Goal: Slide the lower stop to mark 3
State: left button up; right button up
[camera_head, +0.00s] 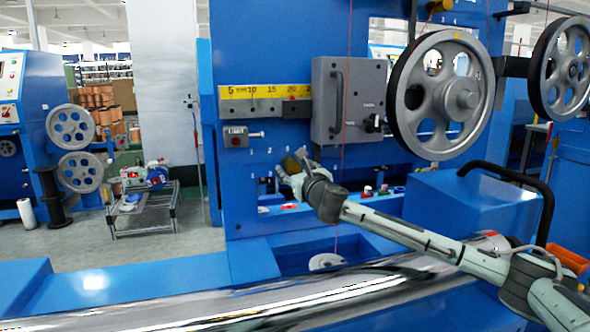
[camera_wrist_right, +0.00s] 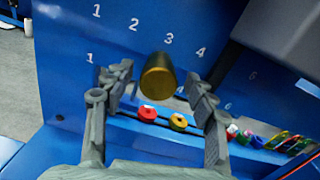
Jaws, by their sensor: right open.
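A brass cylindrical knob (camera_wrist_right: 158,77), which looks like the lower stop, sticks out from the blue panel (camera_wrist_right: 75,30). In the right wrist view it appears just below the printed mark 3 (camera_wrist_right: 168,39); its exact seat is hidden behind it. My right gripper (camera_wrist_right: 157,88) is open, with one finger on each side of the knob and a visible gap on both sides. In the head view the right gripper (camera_head: 291,164) reaches the panel below the yellow scale (camera_head: 262,92) and covers part of the marks. My left gripper is out of view.
A grey box with a handle (camera_head: 348,98) juts out above the gripper. A red cord (camera_head: 349,60) hangs in front of it. A large grey pulley (camera_head: 438,95) is to the right. Red (camera_wrist_right: 147,113) and yellow (camera_wrist_right: 178,122) discs sit below the knob. A shiny roller (camera_head: 250,306) lies in front.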

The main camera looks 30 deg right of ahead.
jog(key=v, duration=1.2)
dwell(0.7)
